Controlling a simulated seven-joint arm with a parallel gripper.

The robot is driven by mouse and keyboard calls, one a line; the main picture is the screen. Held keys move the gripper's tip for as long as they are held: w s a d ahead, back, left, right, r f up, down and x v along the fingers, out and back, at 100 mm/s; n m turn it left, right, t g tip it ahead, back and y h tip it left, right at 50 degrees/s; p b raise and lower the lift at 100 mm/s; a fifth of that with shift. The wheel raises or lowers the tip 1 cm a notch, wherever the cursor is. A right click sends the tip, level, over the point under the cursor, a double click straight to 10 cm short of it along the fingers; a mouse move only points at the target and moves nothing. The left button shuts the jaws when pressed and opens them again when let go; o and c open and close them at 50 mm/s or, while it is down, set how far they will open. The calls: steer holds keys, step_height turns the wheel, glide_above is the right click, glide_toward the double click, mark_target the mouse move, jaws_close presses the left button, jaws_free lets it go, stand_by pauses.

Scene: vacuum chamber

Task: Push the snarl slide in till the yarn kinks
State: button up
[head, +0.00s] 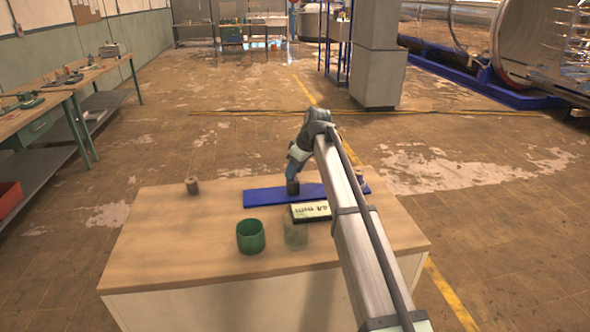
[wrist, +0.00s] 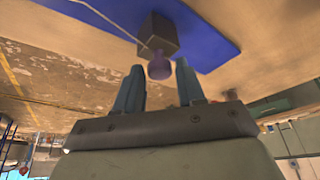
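A long blue board (head: 262,197) lies on the wooden table, partly behind my arm. A dark block (wrist: 162,32) with a purple knob (wrist: 159,68) stands on it in the wrist view; I take this to be the slide. In the head view the dark block (head: 293,188) shows just below my gripper (head: 292,174). A thin pale yarn (wrist: 112,27) runs across the board to the block. In the wrist view my gripper (wrist: 159,82) has its fingers apart, with the knob between or just beyond the tips. I cannot tell whether they touch it.
A green cup (head: 251,237), a translucent greenish cylinder (head: 295,233) and a dark box with a pale label (head: 312,211) stand in front of the board. A brown spool (head: 192,186) stands at the back left. The left part of the tabletop (head: 165,235) is clear.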

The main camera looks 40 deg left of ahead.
jaws_close()
steer(key=shift+w+d, duration=0.1)
steer(key=shift+w+d, duration=0.45)
steer(key=shift+o, duration=1.6)
jaws_free()
steer(key=v, duration=1.3)
steer(key=shift+d+r, duration=0.15)
steer(key=shift+r, duration=0.2)
